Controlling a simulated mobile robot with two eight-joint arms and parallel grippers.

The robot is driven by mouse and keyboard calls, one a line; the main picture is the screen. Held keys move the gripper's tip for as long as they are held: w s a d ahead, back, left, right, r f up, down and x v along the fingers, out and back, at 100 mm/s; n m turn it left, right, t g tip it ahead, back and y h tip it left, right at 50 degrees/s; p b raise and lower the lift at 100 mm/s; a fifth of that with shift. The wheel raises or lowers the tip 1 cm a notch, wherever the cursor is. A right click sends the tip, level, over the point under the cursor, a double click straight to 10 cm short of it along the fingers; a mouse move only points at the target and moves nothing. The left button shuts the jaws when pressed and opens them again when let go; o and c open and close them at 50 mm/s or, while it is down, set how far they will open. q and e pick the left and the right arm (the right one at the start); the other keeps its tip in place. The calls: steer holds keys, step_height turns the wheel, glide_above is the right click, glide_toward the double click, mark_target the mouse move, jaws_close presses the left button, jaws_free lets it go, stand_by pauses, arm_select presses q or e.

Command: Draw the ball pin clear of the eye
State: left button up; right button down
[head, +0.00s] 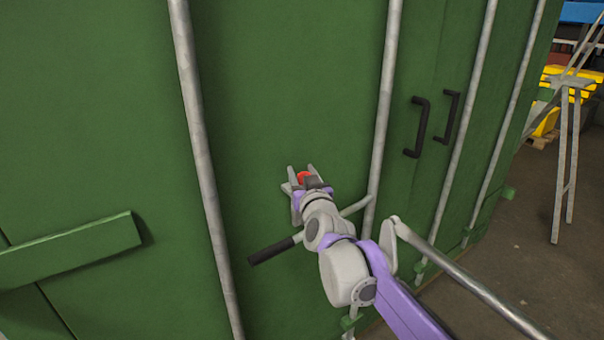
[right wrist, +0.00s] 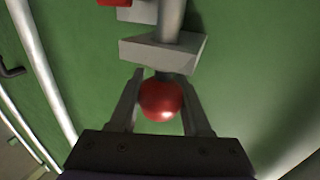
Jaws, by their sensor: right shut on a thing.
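The ball pin's red ball (right wrist: 161,98) sits between the two fingers of my right gripper (right wrist: 162,112) in the right wrist view, and the gripper is shut on it. In the head view a bit of the red ball (head: 304,177) shows at the tip of my right gripper (head: 303,180), close to the green door. A short dark stem runs from the ball to a grey block (right wrist: 160,52), which seems to be the eye. A grey round bar (right wrist: 172,18) shows beyond the block. I cannot tell how deep the pin sits. My left gripper is not in view.
The green container door (head: 285,80) fills most of the head view, with upright grey rods (head: 198,130) and black handles (head: 418,128). A lever with a black grip (head: 272,251) sticks out beside my right arm. A grey trestle (head: 565,150) stands at the right.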

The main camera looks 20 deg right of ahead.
steer(key=shift+r, duration=0.1)
steer(key=shift+r+p, duration=0.7)
steer(key=shift+r, duration=2.25)
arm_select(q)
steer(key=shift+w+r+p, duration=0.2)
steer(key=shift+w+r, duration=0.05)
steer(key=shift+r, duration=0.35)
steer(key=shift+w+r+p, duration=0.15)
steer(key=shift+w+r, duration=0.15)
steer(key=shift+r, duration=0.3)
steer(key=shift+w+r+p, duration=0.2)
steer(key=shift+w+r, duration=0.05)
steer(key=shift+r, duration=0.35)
arm_select(e)
steer(key=shift+r, duration=4.45)
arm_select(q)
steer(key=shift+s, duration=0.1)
arm_select(e)
steer(key=shift+f, duration=0.1)
